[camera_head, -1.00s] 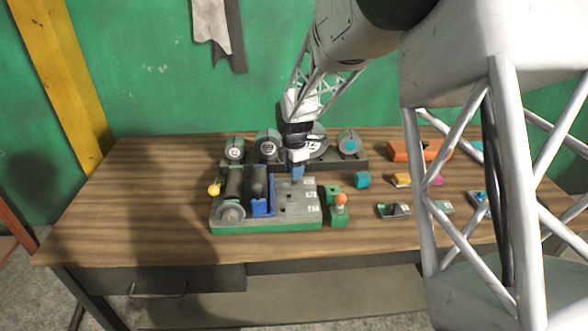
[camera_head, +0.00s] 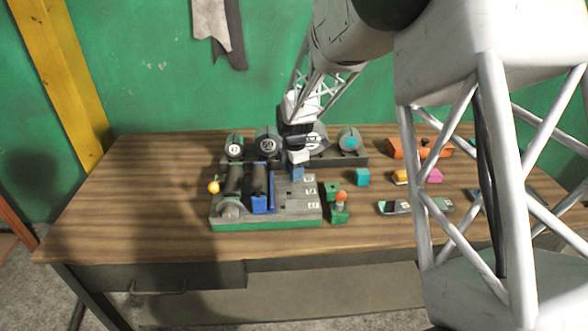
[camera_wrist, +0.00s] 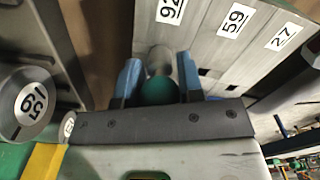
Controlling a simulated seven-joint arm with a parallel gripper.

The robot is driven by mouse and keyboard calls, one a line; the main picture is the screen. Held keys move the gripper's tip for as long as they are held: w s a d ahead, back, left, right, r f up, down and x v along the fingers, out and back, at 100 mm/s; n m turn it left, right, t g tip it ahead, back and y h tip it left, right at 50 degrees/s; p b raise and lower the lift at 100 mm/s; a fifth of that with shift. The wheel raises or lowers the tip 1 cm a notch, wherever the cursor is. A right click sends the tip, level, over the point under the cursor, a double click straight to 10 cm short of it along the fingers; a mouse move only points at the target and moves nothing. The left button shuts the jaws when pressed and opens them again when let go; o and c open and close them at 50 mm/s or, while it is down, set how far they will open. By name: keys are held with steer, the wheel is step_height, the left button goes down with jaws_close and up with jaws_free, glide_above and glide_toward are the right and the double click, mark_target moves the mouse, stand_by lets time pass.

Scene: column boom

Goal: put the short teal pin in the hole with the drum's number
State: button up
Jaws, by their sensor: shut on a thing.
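My gripper (camera_head: 297,175) is over the back part of the grey-topped block (camera_head: 290,207), left of its white number labels. In the wrist view its two blue fingers (camera_wrist: 160,85) are shut on a dark teal pin (camera_wrist: 158,92), seen nearly end-on. Its lower end is hidden, so I cannot tell whether it touches the block. Number labels 92 (camera_wrist: 170,10), 59 (camera_wrist: 235,20) and 27 (camera_wrist: 283,36) run along the block. A grey round face (camera_wrist: 32,103) at left bears a number that looks like 59. Several numbered drums (camera_head: 268,145) stand behind the block.
A blue bracket (camera_head: 262,203) and dark cylinders sit on the block's left part. A green piece with an orange ball (camera_head: 341,197) stands right of it. The table's left side is clear.

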stand_by(0.3)
steer(key=o, duration=1)
steer(key=shift+r, duration=3.9)
